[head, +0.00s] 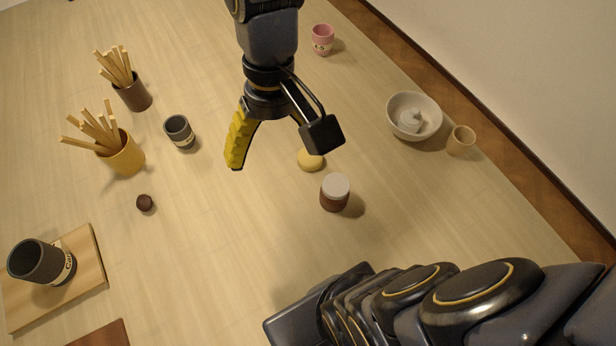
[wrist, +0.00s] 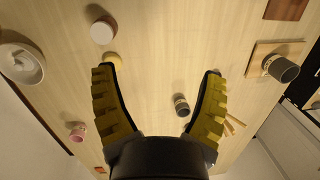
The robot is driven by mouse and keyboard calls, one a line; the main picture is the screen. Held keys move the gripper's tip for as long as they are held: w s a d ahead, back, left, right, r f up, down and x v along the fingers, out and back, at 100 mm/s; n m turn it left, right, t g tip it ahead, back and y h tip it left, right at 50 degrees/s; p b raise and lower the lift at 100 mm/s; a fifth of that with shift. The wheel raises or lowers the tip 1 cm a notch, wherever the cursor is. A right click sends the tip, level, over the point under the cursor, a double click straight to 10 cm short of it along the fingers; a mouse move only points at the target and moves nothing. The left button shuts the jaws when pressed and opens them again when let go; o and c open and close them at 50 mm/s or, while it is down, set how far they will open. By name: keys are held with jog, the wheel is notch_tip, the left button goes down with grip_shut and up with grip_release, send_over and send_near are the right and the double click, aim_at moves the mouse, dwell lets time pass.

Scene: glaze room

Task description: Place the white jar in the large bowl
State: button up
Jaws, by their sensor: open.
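A large off-white bowl (head: 432,104) stands on the table at the right in the head view, and at the far left in the wrist view (wrist: 37,75). A small white thing (head: 409,121), seemingly the white jar, sits inside it; it also shows in the wrist view (wrist: 23,62). A brown jar with a white top (head: 335,192) stands apart, nearer the front. My gripper (head: 272,158) hangs over the table left of the bowl. Its yellow fingers are spread wide with nothing between them, as the wrist view shows (wrist: 157,78). One finger is mostly hidden in the head view.
A yellow round piece (head: 311,160) lies below my gripper. A tan cup (head: 461,141) stands beside the bowl and a pink cup (head: 322,40) behind. Stick holders (head: 122,153), a dark cup (head: 179,131) and a board (head: 85,250) bearing a dark mug (head: 41,262) are left.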

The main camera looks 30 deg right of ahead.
jog(key=s+f+n+h, duration=0.1)
jog(key=s+f, duration=0.1)
jog(key=s, duration=0.6)
jog(key=shift+s+d, duration=0.15)
jog(key=shift+s, duration=0.25)
